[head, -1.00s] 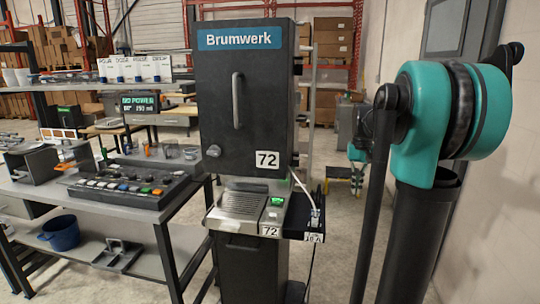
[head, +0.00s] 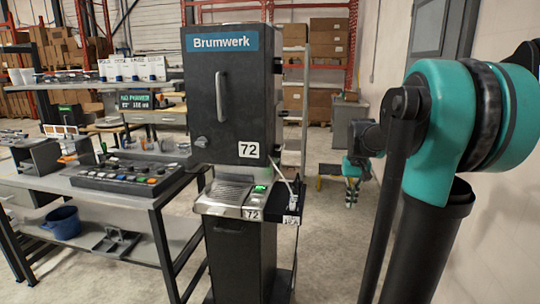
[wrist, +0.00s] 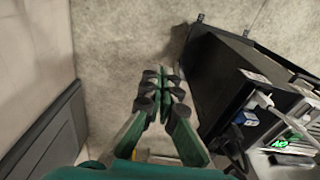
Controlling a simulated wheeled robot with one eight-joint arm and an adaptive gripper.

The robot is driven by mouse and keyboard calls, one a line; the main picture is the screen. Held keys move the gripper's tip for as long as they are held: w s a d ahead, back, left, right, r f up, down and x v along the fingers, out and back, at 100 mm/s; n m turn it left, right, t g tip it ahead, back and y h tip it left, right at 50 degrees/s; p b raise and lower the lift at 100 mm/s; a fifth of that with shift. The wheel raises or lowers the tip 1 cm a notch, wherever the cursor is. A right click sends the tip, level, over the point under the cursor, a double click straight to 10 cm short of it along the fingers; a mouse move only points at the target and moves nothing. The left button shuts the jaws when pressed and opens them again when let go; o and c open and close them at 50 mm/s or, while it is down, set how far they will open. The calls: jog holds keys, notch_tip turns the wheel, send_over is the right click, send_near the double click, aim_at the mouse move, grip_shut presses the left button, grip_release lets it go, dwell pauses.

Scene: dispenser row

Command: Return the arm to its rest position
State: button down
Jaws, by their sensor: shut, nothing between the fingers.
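My arm (head: 430,130) fills the right side of the head view. My gripper (head: 351,192) hangs down behind it, to the right of the Brumwerk dispenser (head: 228,110) and clear of it. In the wrist view my gripper (wrist: 162,92) has its green fingers drawn together at the tips, over bare floor, with nothing between them. The dispenser's dark side (wrist: 232,85) is at the right of the wrist view, apart from the fingers.
A workbench (head: 120,190) with a control panel (head: 127,175) stands left of the dispenser. A blue bucket (head: 62,222) is on its lower shelf. A wall (head: 505,215) is close on the right. The floor (head: 325,240) between dispenser and arm is clear.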

jog(key=s+a+f+n+t, duration=0.1)
jog(key=s+a+f, duration=0.3)
jog(key=s+f, duration=0.4)
jog(key=s+a+f+n+t, duration=0.1)
jog(key=s+a+f, duration=0.3)
jog(key=s+f, duration=0.5)
jog(key=s+t, duration=0.1)
jog(key=s, duration=0.1)
jog(key=shift+s+f, duration=0.15)
jog(key=shift+s, duration=0.15)
